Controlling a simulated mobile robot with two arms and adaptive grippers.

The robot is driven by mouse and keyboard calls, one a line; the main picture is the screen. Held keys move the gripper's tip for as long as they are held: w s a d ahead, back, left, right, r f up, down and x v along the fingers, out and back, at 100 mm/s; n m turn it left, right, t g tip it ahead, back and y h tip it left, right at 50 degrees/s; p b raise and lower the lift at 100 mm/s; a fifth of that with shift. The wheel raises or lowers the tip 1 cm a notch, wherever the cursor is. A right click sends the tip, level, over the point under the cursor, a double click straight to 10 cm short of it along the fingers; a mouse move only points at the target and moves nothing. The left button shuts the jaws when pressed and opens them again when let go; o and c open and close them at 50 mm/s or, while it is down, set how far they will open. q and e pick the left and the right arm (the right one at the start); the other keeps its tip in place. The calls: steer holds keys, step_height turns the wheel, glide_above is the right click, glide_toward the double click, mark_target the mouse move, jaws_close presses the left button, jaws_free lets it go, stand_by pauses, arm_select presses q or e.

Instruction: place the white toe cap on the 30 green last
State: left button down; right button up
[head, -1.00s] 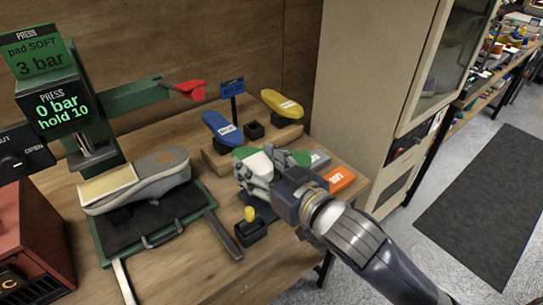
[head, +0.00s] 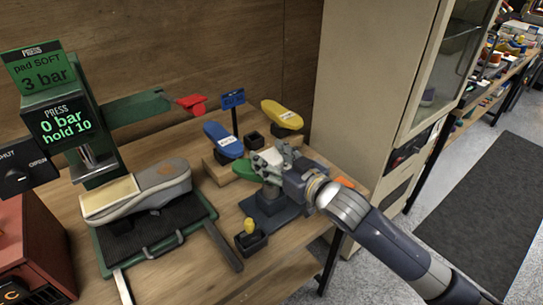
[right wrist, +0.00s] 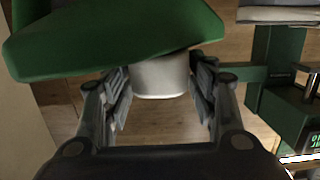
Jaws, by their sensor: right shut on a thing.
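The green last (head: 244,169) sits sole-up or tilted on a dark stand (head: 270,208) at the right of the bench, partly hidden by my right gripper. It fills the top left of the right wrist view (right wrist: 110,38). My right gripper (head: 264,165) is at the last's near right end. It is shut on the white toe cap (right wrist: 160,77), which shows between both fingers (right wrist: 160,95) in the wrist view. The cap meets the last's lower edge in that view; I cannot tell whether it is seated. My left gripper is not in view.
A blue last (head: 222,138) and a yellow last (head: 283,115) stand on a wooden riser behind. A grey shoe (head: 150,190) lies on the press tray at left. A small black holder with a yellow knob (head: 250,226) stands in front. An orange block (head: 344,182) is beside my wrist.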

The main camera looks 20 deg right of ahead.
steer(key=shift+f, duration=0.15)
steer(key=o, duration=1.1)
steer(key=shift+c, duration=0.2)
steer(key=b+v, duration=0.2)
steer(key=v, duration=1)
